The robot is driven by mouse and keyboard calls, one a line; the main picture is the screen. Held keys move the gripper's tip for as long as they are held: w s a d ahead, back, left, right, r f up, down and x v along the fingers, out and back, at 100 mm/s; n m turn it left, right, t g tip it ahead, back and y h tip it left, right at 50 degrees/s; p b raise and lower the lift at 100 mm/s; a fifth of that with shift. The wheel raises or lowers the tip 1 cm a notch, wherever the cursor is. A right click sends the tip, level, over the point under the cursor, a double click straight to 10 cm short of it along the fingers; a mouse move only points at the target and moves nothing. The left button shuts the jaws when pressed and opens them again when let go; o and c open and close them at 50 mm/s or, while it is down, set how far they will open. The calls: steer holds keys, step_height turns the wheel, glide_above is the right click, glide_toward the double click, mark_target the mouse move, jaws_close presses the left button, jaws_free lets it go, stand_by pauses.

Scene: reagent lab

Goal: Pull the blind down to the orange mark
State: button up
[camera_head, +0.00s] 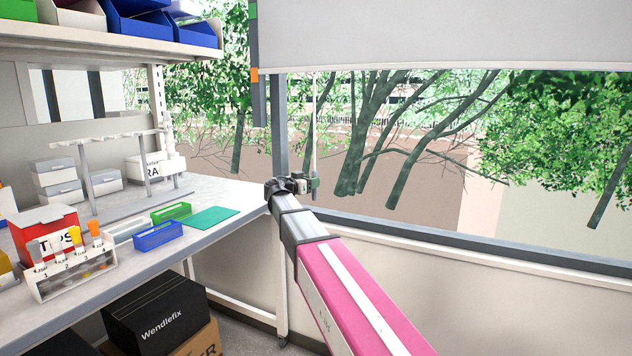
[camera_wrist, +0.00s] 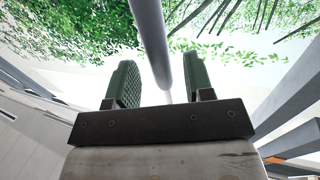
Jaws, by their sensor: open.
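The pale grey blind (camera_head: 440,35) covers the upper part of the window. Its bottom edge meets the left window frame about level with the orange mark (camera_head: 254,75) in the head view. A thin pull rod (camera_head: 314,125) hangs below the blind, and its lower part comes down at my gripper (camera_head: 310,185). In the wrist view, the grey rod (camera_wrist: 150,40) runs down between the two green finger pads of my gripper (camera_wrist: 160,80). The fingers stand apart with visible gaps on both sides of the rod.
A green mark (camera_head: 253,11) sits higher on the window frame. The bench (camera_head: 215,220) at left holds a tube rack (camera_head: 75,275), a red tips box (camera_head: 45,235) and blue tray (camera_head: 158,236). The window sill (camera_head: 480,245) runs along the right.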

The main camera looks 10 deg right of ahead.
steer(key=v, duration=0.6)
steer(key=shift+s+a, duration=0.25)
steer(key=shift+a, duration=0.05)
